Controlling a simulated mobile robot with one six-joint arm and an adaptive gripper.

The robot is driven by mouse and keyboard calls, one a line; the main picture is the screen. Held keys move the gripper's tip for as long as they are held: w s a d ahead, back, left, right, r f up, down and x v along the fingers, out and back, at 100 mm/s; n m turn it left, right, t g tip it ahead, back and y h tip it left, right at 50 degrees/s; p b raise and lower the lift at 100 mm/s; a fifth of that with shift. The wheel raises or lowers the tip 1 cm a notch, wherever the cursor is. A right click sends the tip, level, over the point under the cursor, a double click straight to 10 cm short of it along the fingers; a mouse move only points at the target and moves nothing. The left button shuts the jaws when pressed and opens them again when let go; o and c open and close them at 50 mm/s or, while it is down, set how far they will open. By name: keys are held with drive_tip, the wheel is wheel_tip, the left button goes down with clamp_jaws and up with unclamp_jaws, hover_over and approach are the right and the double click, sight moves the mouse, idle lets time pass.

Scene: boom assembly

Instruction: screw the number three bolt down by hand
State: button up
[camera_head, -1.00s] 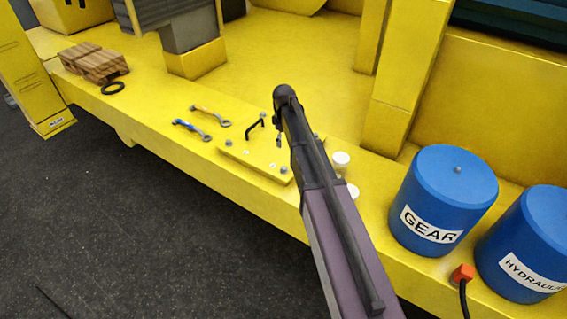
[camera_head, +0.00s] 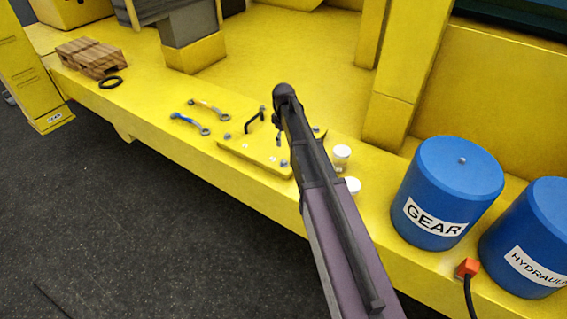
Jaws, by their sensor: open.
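A yellow cover plate (camera_head: 236,147) with a black handle (camera_head: 254,121) lies on the yellow deck. Grey bolt heads show at its corners: one at the left (camera_head: 227,136), one at the back (camera_head: 262,108), one at the front right (camera_head: 284,163) and one right of my arm (camera_head: 316,130). Small white marks on the plate are too small to read, so I cannot tell which bolt is number three. My arm reaches over the plate's right part. A small grey part of my gripper (camera_head: 279,138) shows beside the arm above the plate; the rest is hidden. I see nothing held.
Two wrenches, one blue (camera_head: 189,123) and one orange (camera_head: 209,108), lie left of the plate. White-lidded jars (camera_head: 341,153) stand right of my arm. Blue drums marked GEAR (camera_head: 447,192) and HYDRAULIC (camera_head: 528,240) stand further right. Wooden blocks (camera_head: 92,57) and a black ring (camera_head: 109,82) lie far left.

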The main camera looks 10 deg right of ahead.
sight(284, 161)
drive_tip(key=shift+f+b, duration=5.05)
drive_tip(key=shift+f, duration=0.3)
drive_tip(key=shift+c, duration=0.2)
clamp_jaws()
